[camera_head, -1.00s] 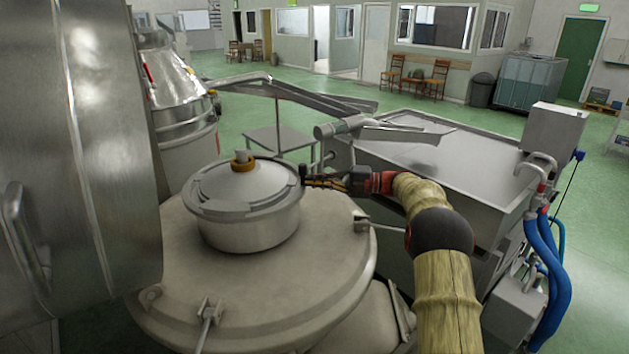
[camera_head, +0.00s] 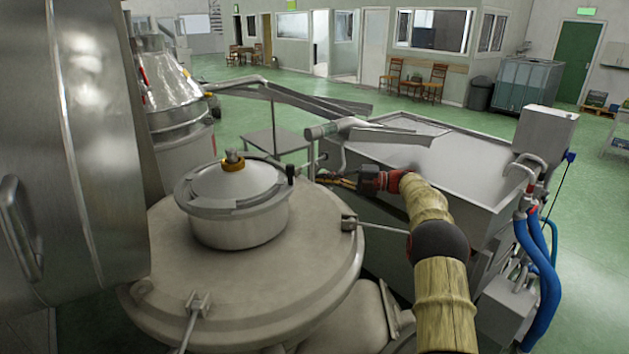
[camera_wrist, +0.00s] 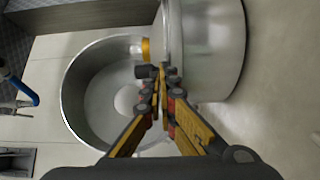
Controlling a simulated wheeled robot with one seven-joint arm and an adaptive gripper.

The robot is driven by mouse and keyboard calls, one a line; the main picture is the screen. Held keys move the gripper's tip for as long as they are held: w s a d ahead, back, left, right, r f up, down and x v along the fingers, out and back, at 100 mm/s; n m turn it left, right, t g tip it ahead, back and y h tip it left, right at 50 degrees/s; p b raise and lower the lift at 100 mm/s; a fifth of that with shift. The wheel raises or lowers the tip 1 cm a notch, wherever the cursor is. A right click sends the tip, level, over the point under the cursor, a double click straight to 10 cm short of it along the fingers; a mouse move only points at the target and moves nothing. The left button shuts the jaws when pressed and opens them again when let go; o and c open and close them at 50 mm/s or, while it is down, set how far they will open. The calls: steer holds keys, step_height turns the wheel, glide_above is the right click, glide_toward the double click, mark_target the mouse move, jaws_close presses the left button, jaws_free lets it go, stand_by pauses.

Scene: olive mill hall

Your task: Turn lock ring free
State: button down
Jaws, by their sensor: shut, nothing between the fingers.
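The lock ring (camera_head: 236,212) is a grey metal band around the rim of a round lid (camera_head: 262,176) on the squat neck of a large steel vessel (camera_head: 290,270). The lid has an orange-collared knob (camera_head: 233,162) at its centre. A short dark upright handle (camera_head: 290,173) stands at the ring's right edge. My gripper (camera_head: 318,181) is shut and empty, just right of this handle, with a small gap between them. In the wrist view my closed fingertips (camera_wrist: 159,75) are beside a dark knob (camera_wrist: 147,71); whether they touch there I cannot tell.
A tall steel door or cover (camera_head: 105,140) with a handle fills the left. A wide steel basin (camera_head: 440,165) stands behind my arm. Blue hoses (camera_head: 540,265) hang at the right. A steel cone-topped vessel (camera_head: 165,80) and chute (camera_head: 290,97) stand behind the lid.

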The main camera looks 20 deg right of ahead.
steer(key=shift+w+d+r, duration=0.1)
steer(key=shift+w+d, duration=0.05)
steer(key=shift+d, duration=0.5)
steer(key=shift+w+d, duration=0.1)
steer(key=shift+d, duration=0.55)
